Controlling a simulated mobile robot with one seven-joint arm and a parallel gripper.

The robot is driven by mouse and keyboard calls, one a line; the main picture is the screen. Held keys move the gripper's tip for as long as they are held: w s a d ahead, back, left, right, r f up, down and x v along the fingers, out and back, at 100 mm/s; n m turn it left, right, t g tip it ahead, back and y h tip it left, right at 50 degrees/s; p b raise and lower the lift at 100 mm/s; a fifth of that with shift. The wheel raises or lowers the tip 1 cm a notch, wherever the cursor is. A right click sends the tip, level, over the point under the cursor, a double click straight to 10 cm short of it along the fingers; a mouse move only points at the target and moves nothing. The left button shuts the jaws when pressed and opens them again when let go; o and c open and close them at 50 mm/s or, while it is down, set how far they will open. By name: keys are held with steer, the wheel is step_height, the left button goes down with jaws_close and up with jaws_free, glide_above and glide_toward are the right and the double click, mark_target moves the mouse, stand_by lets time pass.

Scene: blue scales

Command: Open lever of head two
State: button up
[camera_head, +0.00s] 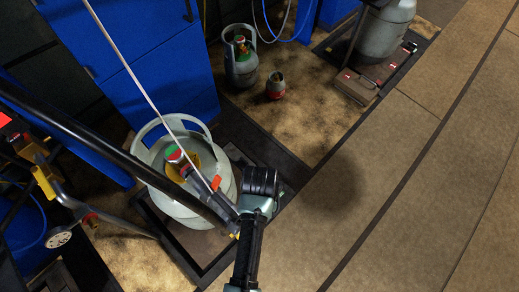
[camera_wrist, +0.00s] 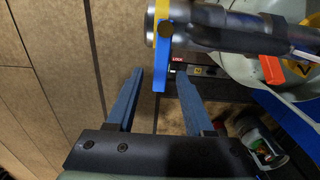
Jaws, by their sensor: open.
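In the wrist view, a dark grey filling head (camera_wrist: 225,28) lies across the top. A narrow lever (camera_wrist: 161,70), yellow above and blue below, crosses its left end and points down. My gripper (camera_wrist: 159,76) is open, with one blue-grey finger on each side of the lever's blue end in the picture. I cannot tell whether either finger touches it. In the head view, the filling head (camera_head: 196,178) is at the valve of a large grey gas cylinder (camera_head: 160,158). My wrist is right of it and hides part of it; the fingers are not clear there.
The cylinder stands on a dark-framed scale (camera_head: 212,268). A black hose or bar (camera_head: 90,138) crosses the left side. A small grey cylinder (camera_head: 240,62) and a tiny one (camera_head: 276,86) stand behind. Open floor (camera_head: 370,190) lies to the right.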

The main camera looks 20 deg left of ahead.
steer(key=shift+f, duration=0.15)
jaws_close()
stand_by(1.4)
